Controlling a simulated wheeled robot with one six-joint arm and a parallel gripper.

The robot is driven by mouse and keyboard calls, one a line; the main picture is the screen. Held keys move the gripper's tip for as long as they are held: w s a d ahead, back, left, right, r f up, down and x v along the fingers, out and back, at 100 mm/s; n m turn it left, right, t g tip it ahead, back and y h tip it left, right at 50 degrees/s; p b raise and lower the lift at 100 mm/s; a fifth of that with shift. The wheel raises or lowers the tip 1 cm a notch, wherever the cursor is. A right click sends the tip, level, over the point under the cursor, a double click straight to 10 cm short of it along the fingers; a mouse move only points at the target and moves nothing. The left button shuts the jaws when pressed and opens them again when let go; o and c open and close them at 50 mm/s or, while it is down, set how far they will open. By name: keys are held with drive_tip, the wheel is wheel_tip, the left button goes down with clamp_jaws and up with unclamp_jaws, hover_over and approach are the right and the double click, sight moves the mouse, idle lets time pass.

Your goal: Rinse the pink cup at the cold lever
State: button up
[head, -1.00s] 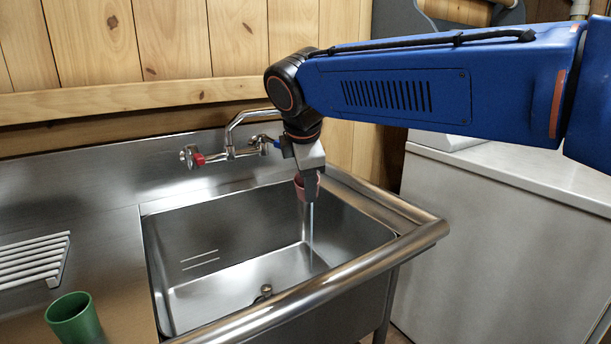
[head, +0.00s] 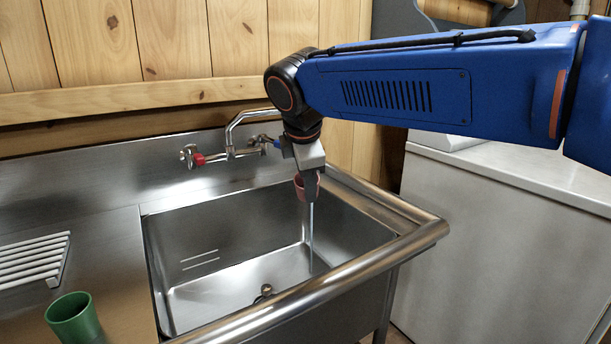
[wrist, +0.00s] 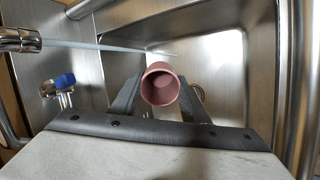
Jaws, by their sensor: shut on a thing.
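My gripper (head: 310,187) is shut on the pink cup (head: 299,188) above the right part of the sink basin. In the wrist view the pink cup (wrist: 160,86) sits between both fingers, its mouth facing the camera; the inside looks empty. A thin water stream (head: 311,228) runs down into the basin. In the wrist view the stream (wrist: 110,48) leaves the spout (wrist: 20,40) and passes beside the cup, apart from its rim. The blue cold lever (head: 276,143) is at the right of the tap, the red lever (head: 198,159) at the left.
The steel sink (head: 225,290) has a thick rounded front rim. A green cup (head: 74,317) and a white drying rack (head: 35,258) stand on the left drainboard. A pale cabinet (head: 490,230) stands at the right. The wooden wall is close behind the tap.

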drive_tip(key=s+r, duration=0.4)
drive_tip(key=s, duration=0.1)
drive_tip(key=shift+a, duration=0.2)
idle(0.6)
